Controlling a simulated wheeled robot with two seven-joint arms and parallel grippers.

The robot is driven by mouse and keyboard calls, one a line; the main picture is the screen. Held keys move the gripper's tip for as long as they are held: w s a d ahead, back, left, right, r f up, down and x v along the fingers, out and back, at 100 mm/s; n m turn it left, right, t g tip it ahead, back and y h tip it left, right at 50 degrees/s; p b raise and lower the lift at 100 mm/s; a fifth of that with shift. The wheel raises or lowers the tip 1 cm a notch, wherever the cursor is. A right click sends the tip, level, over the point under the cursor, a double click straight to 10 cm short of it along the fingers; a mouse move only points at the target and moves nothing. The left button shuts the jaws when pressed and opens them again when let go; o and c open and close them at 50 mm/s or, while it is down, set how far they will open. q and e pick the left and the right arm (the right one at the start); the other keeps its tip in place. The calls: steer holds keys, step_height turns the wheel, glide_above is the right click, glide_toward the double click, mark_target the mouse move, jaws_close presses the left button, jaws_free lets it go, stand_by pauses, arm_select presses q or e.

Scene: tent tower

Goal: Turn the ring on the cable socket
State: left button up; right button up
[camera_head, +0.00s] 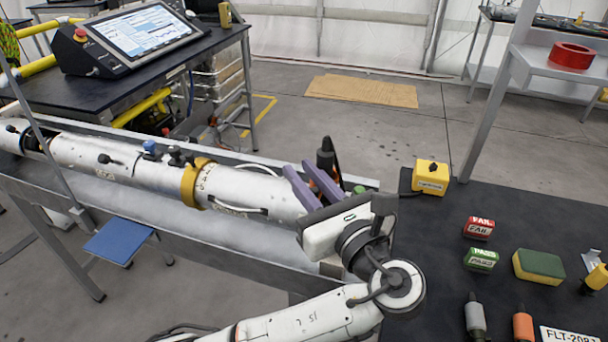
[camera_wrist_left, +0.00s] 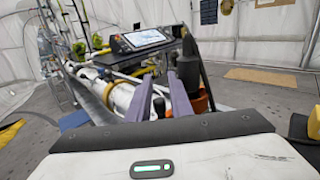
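A long silver tube (camera_head: 135,170) with a gold band (camera_head: 196,182) lies in a grey trough, and several small fittings stand on its top. My left gripper (camera_head: 310,184) is over the tube's right end, its two purple fingers apart. In the left wrist view, a dark knob-like part (camera_wrist_left: 158,107) shows between the fingers of the left gripper (camera_wrist_left: 160,88). A black-and-orange upright part (camera_head: 326,158) stands just beyond the fingers; it also shows in the left wrist view (camera_wrist_left: 193,62). I cannot tell which fitting is the cable socket, or make out its ring. My right gripper is out of view.
A dark table (camera_head: 450,215) on the right holds a yellow box (camera_head: 431,177), red and green blocks, a sponge (camera_head: 540,265) and handled tools. A console with a screen (camera_head: 140,32) stands at the upper left. A blue step (camera_head: 118,240) sits below the trough.

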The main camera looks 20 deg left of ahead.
arm_select(q)
steer(key=b+v, duration=0.1)
steer(key=v, duration=0.9)
steer(key=shift+s, duration=0.15)
